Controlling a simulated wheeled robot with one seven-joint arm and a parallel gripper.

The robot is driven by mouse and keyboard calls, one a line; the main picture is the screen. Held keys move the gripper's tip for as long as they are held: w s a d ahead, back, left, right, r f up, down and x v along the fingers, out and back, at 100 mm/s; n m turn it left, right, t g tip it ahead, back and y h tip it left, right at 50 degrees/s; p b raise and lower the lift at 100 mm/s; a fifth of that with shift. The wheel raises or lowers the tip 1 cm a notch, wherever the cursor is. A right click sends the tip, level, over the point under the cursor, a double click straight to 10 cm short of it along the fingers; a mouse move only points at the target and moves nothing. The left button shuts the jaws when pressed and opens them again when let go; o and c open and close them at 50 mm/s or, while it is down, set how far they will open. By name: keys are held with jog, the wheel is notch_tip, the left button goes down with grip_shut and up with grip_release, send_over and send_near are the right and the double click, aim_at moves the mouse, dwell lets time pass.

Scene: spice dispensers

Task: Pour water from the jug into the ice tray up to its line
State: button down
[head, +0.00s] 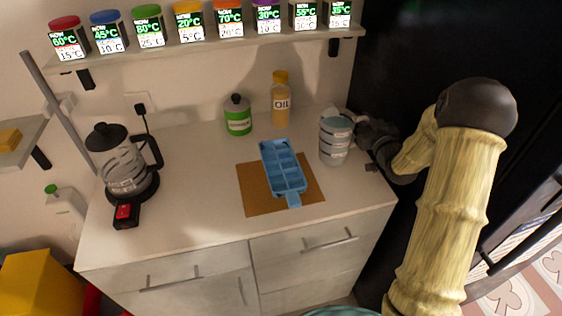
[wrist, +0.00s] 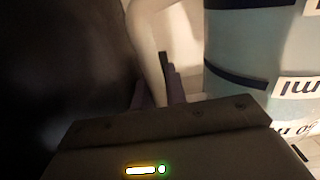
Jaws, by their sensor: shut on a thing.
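The jug (head: 335,143) is a clear cylinder with dark bands and bluish water, upright on the right of the counter. It fills the right side of the wrist view (wrist: 245,55), where its bands and printed marks show. My gripper (head: 361,137) is at the jug's right side, shut on its handle (wrist: 148,45); the fingertips are mostly hidden in the head view. The blue ice tray (head: 287,178) lies left of the jug, its compartments facing up and its tab toward the front. Its line and any water inside are too small to tell.
The tray lies on a brown mat (head: 255,190). A kettle (head: 127,165) stands at the left. A shelf of spice jars (head: 190,25) hangs above. The front counter is clear.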

jog(key=a+r+n, duration=0.1)
jog(key=r, duration=0.1)
jog(key=s+a+r+n+p, duration=0.1)
jog(key=a+n, duration=0.1)
jog(key=shift+r+n, duration=0.3)
jog(key=shift+r, duration=0.1)
jog(key=shift+s+a+r+n, duration=0.25)
jog(key=shift+a+r+n, duration=0.2)
jog(key=shift+a+n, duration=0.3)
dwell(0.6)
jog(key=shift+a+r, duration=0.1)
jog(key=shift+s+a+r+n, duration=0.2)
jog(key=shift+a+n, duration=0.3)
jog(key=shift+n, duration=0.05)
jog(key=shift+s+a+r+n+p, duration=0.1)
jog(key=shift+a+n+p, duration=0.25)
jog(key=shift+a, duration=0.1)
jog(key=shift+s+a+r+n+p, duration=0.1)
jog(key=shift+s+a+n+p, duration=0.15)
jog(key=shift+a+n, duration=0.55)
jog(key=shift+s+a+r+n+p, duration=0.15)
jog(key=shift+a+n+p, duration=0.1)
jog(key=shift+a+n, duration=0.45)
dwell(3.1)
